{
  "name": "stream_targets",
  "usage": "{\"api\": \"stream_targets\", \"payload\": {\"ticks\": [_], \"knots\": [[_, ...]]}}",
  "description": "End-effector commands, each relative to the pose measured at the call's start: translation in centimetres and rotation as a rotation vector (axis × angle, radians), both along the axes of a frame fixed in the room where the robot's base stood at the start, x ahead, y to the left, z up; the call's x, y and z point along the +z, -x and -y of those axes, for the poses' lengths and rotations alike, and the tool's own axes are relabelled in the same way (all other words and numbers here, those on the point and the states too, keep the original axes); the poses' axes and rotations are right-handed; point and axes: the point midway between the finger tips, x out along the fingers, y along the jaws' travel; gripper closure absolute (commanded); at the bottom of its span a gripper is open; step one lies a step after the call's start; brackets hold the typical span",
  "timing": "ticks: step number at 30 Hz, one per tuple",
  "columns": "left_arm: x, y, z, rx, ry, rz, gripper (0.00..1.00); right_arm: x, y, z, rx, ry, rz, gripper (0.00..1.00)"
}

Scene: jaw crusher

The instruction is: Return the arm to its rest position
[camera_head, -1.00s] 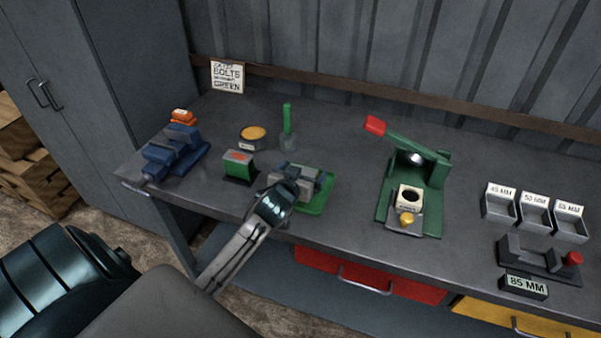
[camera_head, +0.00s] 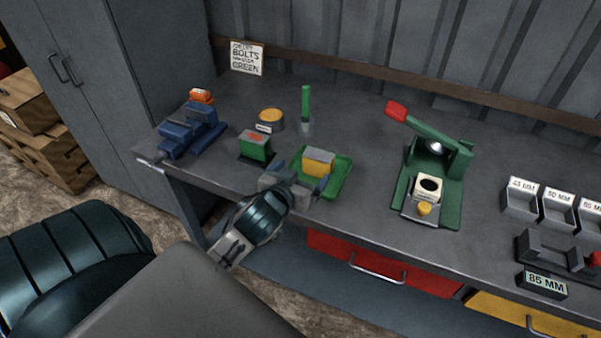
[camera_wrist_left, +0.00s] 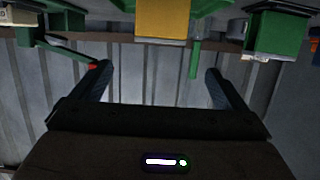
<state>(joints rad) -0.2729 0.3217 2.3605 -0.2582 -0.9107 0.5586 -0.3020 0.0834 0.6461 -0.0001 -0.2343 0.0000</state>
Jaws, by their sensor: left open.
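My left gripper (camera_head: 300,180) is open at the bench's front edge, just in front of the green tray (camera_head: 338,186). Its fingers point toward the bench, and nothing shows between them in the left wrist view (camera_wrist_left: 158,72). A yellow block (camera_head: 319,163) sits in the green tray, just beyond the fingers. It also shows in the left wrist view (camera_wrist_left: 163,20), at the top and apart from the fingertips. My right gripper is not in view.
A round tin (camera_head: 271,120) and green-handled tool (camera_head: 306,110) stand behind. The green lever press (camera_head: 430,170) is to the right. Floor shows before the bench.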

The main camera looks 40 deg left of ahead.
Motion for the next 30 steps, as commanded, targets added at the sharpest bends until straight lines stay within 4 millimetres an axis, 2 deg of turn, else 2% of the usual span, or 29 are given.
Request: {"api": "stream_targets", "payload": {"ticks": [11, 14, 17, 21, 24, 30], "knots": [[0.0, 0.0, 0.0, 0.000, 0.000, 0.000, 0.06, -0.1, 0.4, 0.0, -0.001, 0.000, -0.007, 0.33], [-0.8, 0.5, 0.1, 0.003, 0.000, -0.034, 0.06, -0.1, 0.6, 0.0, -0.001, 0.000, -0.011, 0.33], [-3.4, 2.7, 0.6, 0.005, -0.003, -0.156, 0.06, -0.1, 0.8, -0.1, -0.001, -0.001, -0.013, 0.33], [-8.3, 7.9, 2.0, -0.022, -0.014, -0.418, 0.06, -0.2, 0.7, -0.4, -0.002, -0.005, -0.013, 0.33], [-10.8, 11.6, 3.2, -0.063, -0.018, -0.585, 0.06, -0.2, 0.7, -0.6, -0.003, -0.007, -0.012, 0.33], [-13.9, 18.1, 5.5, -0.168, -0.014, -0.850, 0.06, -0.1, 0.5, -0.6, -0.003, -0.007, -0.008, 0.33]]}}
